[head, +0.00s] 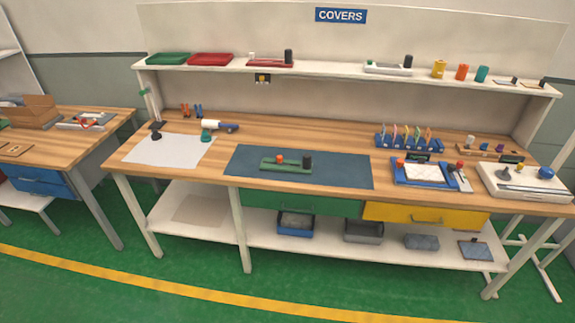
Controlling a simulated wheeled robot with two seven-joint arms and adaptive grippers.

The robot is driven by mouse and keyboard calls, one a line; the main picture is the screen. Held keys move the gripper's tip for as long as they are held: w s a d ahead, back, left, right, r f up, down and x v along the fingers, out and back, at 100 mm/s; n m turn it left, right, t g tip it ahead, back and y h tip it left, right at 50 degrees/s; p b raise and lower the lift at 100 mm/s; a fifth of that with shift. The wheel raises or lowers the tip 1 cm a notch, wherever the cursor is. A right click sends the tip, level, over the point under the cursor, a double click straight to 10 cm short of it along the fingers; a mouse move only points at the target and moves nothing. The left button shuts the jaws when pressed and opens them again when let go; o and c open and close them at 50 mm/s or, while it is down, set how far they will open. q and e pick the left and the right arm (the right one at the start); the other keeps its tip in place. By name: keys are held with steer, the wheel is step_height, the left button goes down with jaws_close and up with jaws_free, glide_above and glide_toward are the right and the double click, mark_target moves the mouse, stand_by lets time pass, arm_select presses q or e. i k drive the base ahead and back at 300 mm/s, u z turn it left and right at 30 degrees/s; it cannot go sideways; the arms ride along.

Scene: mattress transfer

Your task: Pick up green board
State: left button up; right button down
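The green board (272,165) lies flat on a dark blue-grey mat (334,176) in the middle of the workbench. An orange-red round piece stands on it left of its middle, and a taller black cylinder stands near its right end. Neither of my grippers shows in the head view, and nothing touches the board.
A shelf (340,72) under a COVERS sign holds green and red covers and coloured cylinders. A white sheet (160,149) lies left on the bench (222,160); a blue tray (438,184) and a white board (532,190) stand right. The mat around the board is clear.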

mark_target(304, 167)
steer(key=u, duration=0.1)
steer(key=i, duration=2)
steer(key=z, duration=0.55)
steer(key=k, duration=0.4)
steer(key=u, duration=0.1)
steer(key=i, duration=0.5)
